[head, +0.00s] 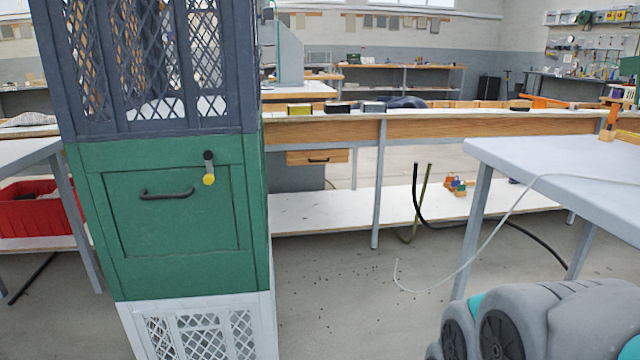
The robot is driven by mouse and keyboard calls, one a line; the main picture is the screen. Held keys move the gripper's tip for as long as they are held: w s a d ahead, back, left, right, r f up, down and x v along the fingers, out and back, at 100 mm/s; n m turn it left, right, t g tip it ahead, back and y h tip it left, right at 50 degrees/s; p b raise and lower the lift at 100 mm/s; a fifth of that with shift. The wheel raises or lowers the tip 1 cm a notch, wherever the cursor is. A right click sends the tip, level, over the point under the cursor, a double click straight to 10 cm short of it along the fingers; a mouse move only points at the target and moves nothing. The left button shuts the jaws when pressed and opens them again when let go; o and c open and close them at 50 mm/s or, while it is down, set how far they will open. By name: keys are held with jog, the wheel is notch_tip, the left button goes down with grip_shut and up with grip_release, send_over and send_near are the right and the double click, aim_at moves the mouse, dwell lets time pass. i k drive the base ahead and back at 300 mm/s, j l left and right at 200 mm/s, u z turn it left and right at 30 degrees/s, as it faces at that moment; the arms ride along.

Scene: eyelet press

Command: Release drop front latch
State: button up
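A green crate (110,262) stands in the middle of a stack at the left. Its front has a rectangular panel (180,225) with a dark pull handle (167,194) across its upper part. The panel appears closed, flush with the crate's front. My grey arm shows at the lower right, well apart from the crate. My gripper is not in view.
A dark lattice crate (150,128) sits above the green one, a white lattice crate (200,305) below. A grey table (560,165) stands at right, a white cable (480,245) hanging off it. A long bench (450,127) runs behind. Floor (340,300) right of the stack is open.

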aim_at(209, 179)
jog(key=i, duration=2.05)
jog(key=i+u, duration=0.1)
jog(key=i, duration=0.5)
jog(key=i+l+u, duration=0.1)
jog(key=i, duration=0.5)
jog(key=i+l+u, duration=0.1)
jog(key=i, duration=0.55)
jog(key=l, duration=0.1)
